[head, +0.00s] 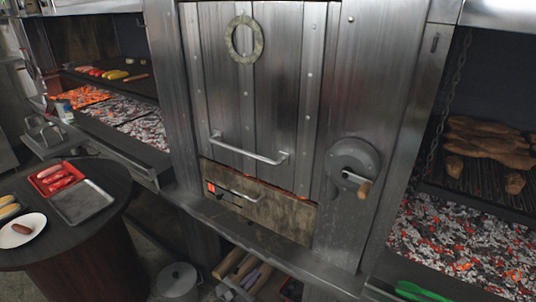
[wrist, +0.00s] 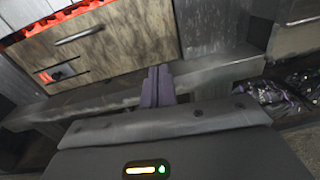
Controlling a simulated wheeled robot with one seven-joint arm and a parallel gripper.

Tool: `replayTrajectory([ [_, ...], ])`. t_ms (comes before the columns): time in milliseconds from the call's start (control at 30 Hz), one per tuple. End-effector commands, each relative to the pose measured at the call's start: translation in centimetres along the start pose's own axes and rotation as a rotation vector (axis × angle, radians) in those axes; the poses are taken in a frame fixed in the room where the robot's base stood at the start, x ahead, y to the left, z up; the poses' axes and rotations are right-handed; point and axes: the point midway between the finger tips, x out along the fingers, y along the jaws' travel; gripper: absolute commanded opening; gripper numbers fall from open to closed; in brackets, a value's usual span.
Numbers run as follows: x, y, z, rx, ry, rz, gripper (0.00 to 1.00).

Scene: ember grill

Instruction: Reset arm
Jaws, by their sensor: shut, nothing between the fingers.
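My gripper (wrist: 159,86) shows in the wrist view, with its two dark fingers pressed together and nothing between them. It points toward the steel ledge (wrist: 220,72) under a worn drawer front (wrist: 120,50) with a metal handle. The fingertips overlap the ledge in the picture; I cannot tell whether they touch it. My gripper does not show in the head view.
A tall steel door (head: 262,90) stands above the drawer (head: 275,208), with a crank wheel (head: 352,165) at its right. Ember beds lie left (head: 150,130) and right (head: 440,240). A round table (head: 100,225) holds trays and a plate. Wood sits below the ledge.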

Motion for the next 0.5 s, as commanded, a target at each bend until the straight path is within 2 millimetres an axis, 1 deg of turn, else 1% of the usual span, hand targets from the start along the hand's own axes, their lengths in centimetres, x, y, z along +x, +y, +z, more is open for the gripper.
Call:
replayTrajectory([
  [267,1.8,-3.3,0.9,0.088,0.093,-0.161,0.0],
  [367,2.3,-4.8,1.3,0.134,0.137,-0.236,0.0],
  [500,3.1,-7.4,2.1,0.221,0.213,-0.372,0.0],
])
